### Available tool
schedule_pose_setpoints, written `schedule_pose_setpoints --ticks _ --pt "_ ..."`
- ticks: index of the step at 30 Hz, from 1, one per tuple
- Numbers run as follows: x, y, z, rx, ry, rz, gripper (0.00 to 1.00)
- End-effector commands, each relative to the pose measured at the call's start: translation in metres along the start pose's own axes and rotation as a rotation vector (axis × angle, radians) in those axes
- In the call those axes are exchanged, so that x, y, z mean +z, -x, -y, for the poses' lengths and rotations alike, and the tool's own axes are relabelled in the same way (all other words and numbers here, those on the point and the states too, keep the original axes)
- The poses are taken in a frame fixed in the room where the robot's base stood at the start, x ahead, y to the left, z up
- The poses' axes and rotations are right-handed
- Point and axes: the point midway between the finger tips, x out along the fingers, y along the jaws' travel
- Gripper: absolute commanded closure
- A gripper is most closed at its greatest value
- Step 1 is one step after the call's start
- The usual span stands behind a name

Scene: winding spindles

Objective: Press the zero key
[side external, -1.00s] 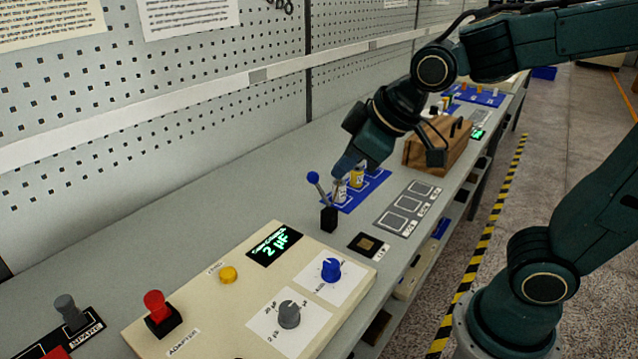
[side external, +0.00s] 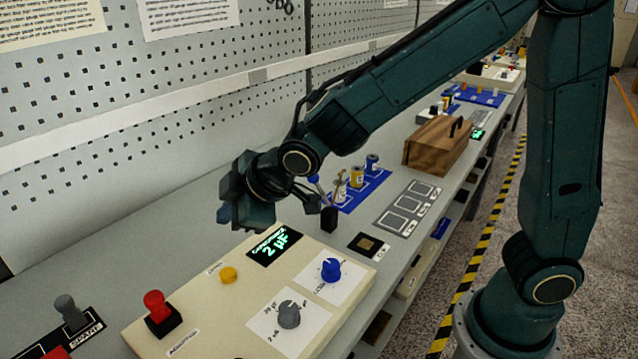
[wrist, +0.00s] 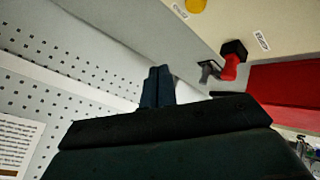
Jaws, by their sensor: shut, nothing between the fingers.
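The zero key is a round yellow button (side external: 228,275) on the cream panel (side external: 205,315), with a small label behind it. It also shows cut off at the top edge of the wrist view (wrist: 196,5). My gripper (side external: 243,218) is shut and empty. It hangs in the air above the far side of the panel, apart from the key. In the wrist view the closed fingers (wrist: 158,84) show below and left of the key.
A red-capped lever (side external: 156,306), a grey knob (side external: 289,314) and a blue knob (side external: 331,269) stand on the panel around the key. A pegboard wall (side external: 150,120) borders the bench.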

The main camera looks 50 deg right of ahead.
Motion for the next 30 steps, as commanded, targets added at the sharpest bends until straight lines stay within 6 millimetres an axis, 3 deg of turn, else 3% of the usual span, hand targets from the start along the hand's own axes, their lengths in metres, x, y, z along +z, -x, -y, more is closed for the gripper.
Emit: schedule_pose_setpoints --ticks 5,14,30 --pt "-0.007 -0.011 0.007 0.003 0.039 -0.014 1.00" --pt "-0.008 -0.012 0.008 0.005 0.045 -0.018 1.00" --pt "0.002 -0.025 0.017 0.002 0.044 -0.014 1.00"
